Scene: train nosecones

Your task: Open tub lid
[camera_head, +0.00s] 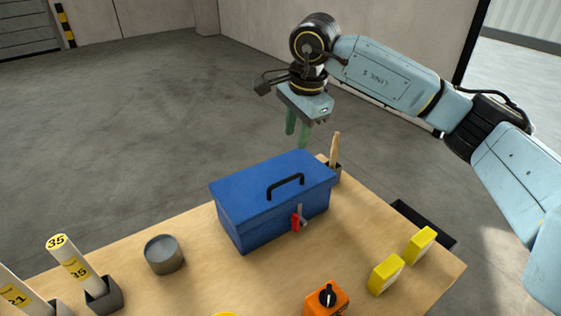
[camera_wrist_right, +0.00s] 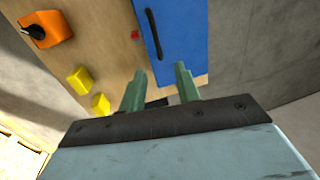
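A blue tub (camera_head: 250,222) with a closed blue lid (camera_head: 250,182) stands on the wooden table. The lid has a black handle (camera_head: 286,184) on top, and a red latch (camera_head: 296,222) shows on the front side. My right gripper (camera_head: 297,140) is above and behind the tub, fingers pointing down, apart from it. In the right wrist view my right gripper (camera_wrist_right: 158,85) has its green fingers spread with nothing between them, and the blue lid (camera_wrist_right: 184,38) with its handle (camera_wrist_right: 153,32) lies beyond them. My left gripper is not in view.
Two yellow blocks (camera_head: 386,274) and an orange box with a black knob (camera_head: 326,299) sit at the front right of the table (camera_head: 200,285). A grey round tin (camera_head: 164,254) and labelled tubes in holders (camera_head: 75,264) stand left. A holder with a wooden stick (camera_head: 335,150) is behind the tub.

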